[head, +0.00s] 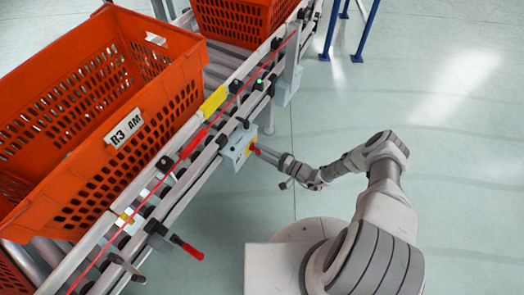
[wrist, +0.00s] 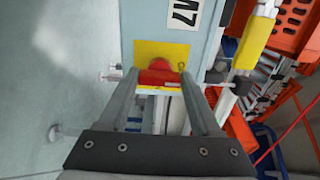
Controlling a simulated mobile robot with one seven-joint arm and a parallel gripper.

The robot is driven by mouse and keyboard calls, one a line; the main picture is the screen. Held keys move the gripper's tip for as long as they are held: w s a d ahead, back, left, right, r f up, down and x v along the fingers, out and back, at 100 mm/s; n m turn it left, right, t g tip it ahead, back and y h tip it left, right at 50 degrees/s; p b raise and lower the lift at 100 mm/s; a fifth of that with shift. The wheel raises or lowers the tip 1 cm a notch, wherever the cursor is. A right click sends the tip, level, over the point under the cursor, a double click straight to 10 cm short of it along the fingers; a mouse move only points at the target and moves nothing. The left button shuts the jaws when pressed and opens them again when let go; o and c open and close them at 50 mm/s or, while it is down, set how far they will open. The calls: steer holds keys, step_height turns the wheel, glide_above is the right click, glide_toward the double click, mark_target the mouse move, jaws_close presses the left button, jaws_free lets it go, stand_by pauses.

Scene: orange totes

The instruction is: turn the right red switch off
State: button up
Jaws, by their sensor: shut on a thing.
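The red switch (wrist: 160,73) sits on a yellow plate (wrist: 160,50) on a pale blue-grey box in the wrist view. The two fingers of my gripper (wrist: 159,76) stand on either side of it and are shut on it. In the head view the box (head: 238,146) is fixed to the side of the conveyor. There the red switch (head: 254,149) shows as a small red spot at the tip of my gripper (head: 260,151). My fingers partly hide the switch, and its exact turn angle is hard to tell.
A lever with a red grip (head: 187,247) sticks out from the near rail. Blue posts (head: 366,30) stand at the back. The floor at right is clear.

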steer(key=shift+w, duration=0.1)
stand_by(0.4)
steer(key=o, duration=1.4)
